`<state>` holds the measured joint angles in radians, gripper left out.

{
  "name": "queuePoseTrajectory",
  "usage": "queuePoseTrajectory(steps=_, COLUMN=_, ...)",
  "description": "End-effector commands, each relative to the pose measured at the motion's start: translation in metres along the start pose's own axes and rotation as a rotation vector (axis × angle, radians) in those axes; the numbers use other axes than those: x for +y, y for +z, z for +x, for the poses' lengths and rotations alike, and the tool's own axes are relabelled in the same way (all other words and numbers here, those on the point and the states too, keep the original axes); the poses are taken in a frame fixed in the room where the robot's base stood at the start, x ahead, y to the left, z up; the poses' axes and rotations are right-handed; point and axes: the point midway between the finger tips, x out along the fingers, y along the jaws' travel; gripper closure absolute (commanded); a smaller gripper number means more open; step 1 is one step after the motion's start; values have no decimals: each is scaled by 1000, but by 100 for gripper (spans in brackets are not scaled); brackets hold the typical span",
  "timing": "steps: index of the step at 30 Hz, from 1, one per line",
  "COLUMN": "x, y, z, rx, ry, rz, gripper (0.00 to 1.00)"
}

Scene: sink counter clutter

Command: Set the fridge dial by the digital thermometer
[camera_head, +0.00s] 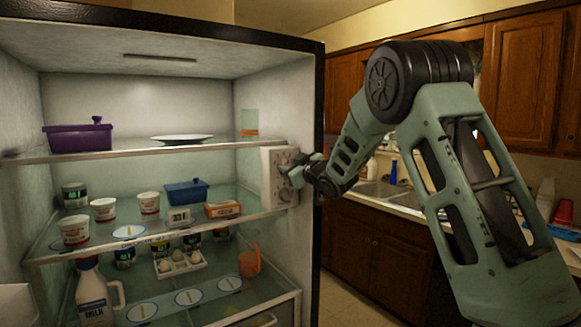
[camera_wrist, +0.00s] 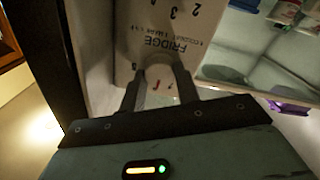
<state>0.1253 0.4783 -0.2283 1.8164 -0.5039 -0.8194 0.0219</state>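The fridge dial (camera_wrist: 159,73) is a pale round knob on a white control panel (camera_wrist: 150,25) marked FRIDGE with numbers. In the head view the panel (camera_head: 270,185) is on the fridge's right inner wall, partly hidden by my gripper (camera_head: 303,172). In the wrist view my gripper (camera_wrist: 159,82) has one finger on each side of the dial; I cannot tell whether both touch it. The dial's pointer setting is not clear. The digital thermometer (camera_head: 179,217) is a small white box on the middle shelf; its display is too small to read surely.
The open fridge holds a purple container (camera_head: 78,138), a white plate (camera_head: 182,139), a blue container (camera_head: 186,192), white tubs, cans, an egg tray (camera_head: 180,265), a milk jug (camera_head: 96,300) and an orange cup (camera_head: 249,262). A sink counter (camera_head: 400,200) stands at right behind my arm.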

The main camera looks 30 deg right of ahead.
Motion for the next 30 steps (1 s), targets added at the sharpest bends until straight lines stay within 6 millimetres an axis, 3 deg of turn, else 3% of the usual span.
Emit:
queuePoseTrajectory(steps=11, x=-2, y=3, z=0, rx=1, ry=1, rz=-61, gripper=91)
queuePoseTrajectory(steps=30, x=-3, y=4, z=0, rx=2, ry=1, rz=-527, gripper=91)
